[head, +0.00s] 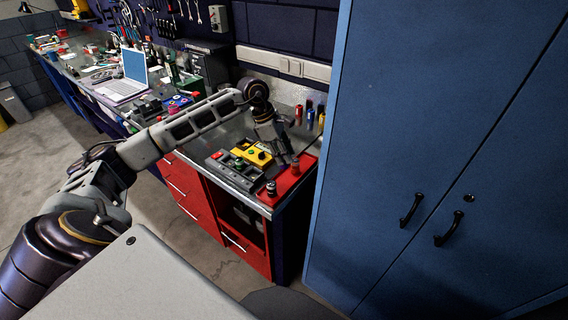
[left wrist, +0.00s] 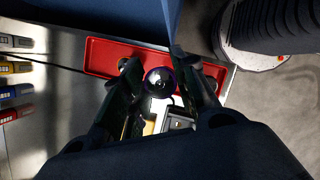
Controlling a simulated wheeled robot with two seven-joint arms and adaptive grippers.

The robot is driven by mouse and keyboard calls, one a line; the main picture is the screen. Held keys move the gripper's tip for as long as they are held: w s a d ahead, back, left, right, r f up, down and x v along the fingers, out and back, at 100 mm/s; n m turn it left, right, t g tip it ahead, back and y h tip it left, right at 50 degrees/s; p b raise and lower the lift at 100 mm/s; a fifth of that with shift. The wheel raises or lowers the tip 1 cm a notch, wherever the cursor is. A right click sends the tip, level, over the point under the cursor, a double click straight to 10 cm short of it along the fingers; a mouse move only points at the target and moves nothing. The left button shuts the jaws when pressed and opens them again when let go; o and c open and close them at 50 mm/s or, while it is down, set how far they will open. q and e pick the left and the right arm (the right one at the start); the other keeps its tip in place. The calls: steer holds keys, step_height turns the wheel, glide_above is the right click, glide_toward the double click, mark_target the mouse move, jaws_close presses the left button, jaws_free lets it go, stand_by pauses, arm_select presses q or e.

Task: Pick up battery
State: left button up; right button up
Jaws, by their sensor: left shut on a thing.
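My left gripper (head: 286,153) reaches down over the red tray (head: 283,187) at the bench's right end. In the left wrist view, the fingers of my left gripper (left wrist: 158,88) are shut on a dark, round-topped thing (left wrist: 159,80), which looks like the battery. The fingers hide its sides. In the head view, a small dark cylinder (head: 294,166) shows just below the fingertips, over the tray. Another dark cylinder (head: 272,188) stands at the tray's front end, apart from the gripper. My right gripper is not in view.
A yellow box (head: 258,154) and a dark holder sit left of the tray. Red, blue and yellow upright things (head: 310,115) stand behind it. A tall blue cabinet (head: 430,130) stands close on the right. A laptop (head: 127,76) lies farther along the bench.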

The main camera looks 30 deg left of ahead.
arm_select(q)
steer(key=shift+r, duration=1.05)
